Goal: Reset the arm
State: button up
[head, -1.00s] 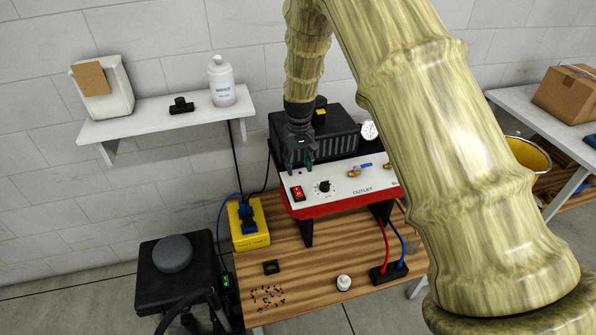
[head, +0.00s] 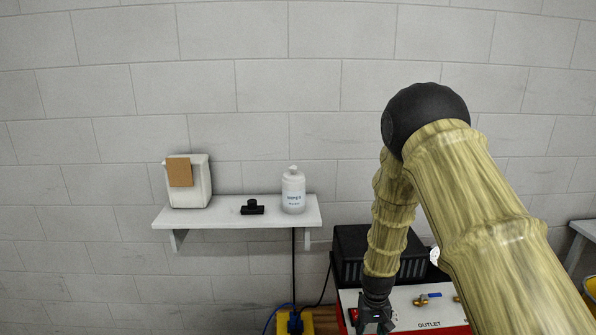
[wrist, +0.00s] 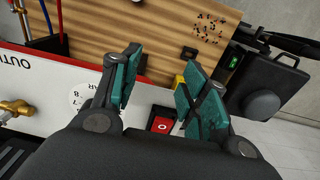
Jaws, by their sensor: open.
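My gripper (head: 376,322) is at the lower edge of the head view, in front of the welder's white control panel (head: 412,308). In the wrist view my gripper (wrist: 160,85) has its two teal fingers spread apart with nothing held between them. The red power switch (wrist: 162,124) on the panel shows just beyond and below the gap between the fingers. It also shows in the head view (head: 353,314), beside the gripper. A dial (wrist: 84,96) is partly hidden behind the left finger. I cannot tell whether a finger touches the panel.
A wall shelf (head: 235,212) holds a white container (head: 188,182), a small black object (head: 252,207) and a white bottle (head: 293,190). A black box (head: 345,262) stands behind the panel. The wooden table (wrist: 150,30) carries small scattered bits. A brass fitting (wrist: 14,110) sticks out.

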jog(key=s+d+f+b, duration=0.1)
jog(key=s+f+b, duration=0.1)
jog(key=s+f, duration=0.8)
jog(key=s+f+b, duration=0.1)
jog(key=s+f, duration=0.2)
jog(key=s, duration=0.7)
jog(key=s+f+b, duration=0.1)
jog(key=s+f, duration=0.3)
jog(key=s, duration=0.7)
jog(key=s+f+b, duration=0.1)
jog(key=s+f, duration=0.2)
jog(key=s, duration=0.7)
jog(key=shift+s+a+f+b, duration=0.15)
jog(key=shift+s+f+b, duration=0.2)
jog(key=shift+s+b, duration=0.05)
